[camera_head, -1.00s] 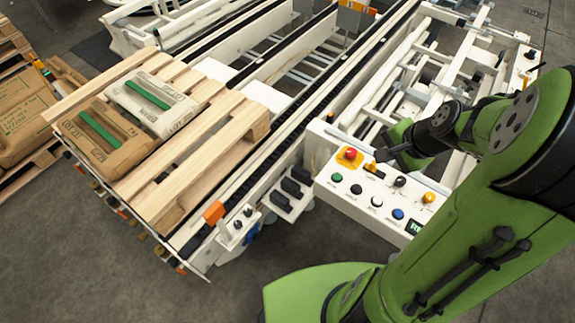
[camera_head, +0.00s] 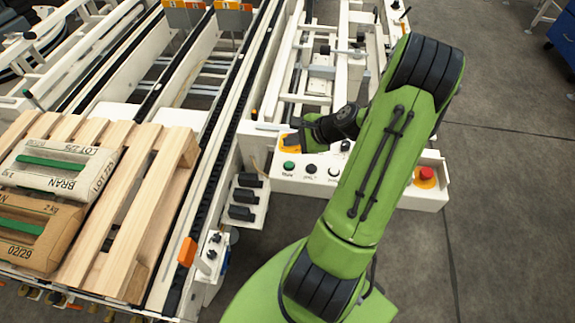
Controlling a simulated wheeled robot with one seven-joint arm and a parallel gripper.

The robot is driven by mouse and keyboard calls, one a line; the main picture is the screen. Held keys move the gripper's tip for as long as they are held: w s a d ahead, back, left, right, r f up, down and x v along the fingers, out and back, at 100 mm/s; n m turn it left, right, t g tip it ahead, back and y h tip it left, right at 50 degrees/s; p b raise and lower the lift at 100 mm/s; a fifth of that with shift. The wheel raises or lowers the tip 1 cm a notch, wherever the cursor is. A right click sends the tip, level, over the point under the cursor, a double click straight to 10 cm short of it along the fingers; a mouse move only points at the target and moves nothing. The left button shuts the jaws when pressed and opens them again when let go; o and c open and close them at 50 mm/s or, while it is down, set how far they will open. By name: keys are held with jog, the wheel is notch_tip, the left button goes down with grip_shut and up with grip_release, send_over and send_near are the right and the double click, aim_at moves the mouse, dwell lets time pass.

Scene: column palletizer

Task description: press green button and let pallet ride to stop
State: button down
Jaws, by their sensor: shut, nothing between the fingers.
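The green button (camera_head: 289,165) sits at the left end of a white control panel (camera_head: 270,184), with its top uncovered. My gripper (camera_head: 292,146) is shut and empty. I cannot tell whether the tip touches the panel. The wooden pallet (camera_head: 150,190) lies on the conveyor at the left. It carries a white bag (camera_head: 62,157) and a brown bag (camera_head: 55,240), each with a green stripe. My arm hides the middle of the panel.
A black button (camera_head: 310,168) and a white button (camera_head: 334,171) stand right of the green one. A red emergency stop (camera_head: 426,175) is at the panel's right end. The empty conveyor rail (camera_head: 215,140) runs up and away.

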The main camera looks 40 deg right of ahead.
aim_at(291, 166)
notch_tip(291, 166, down, 8)
jog(key=b, duration=0.6)
dwell(1.6)
jog(key=shift+f, duration=0.35)
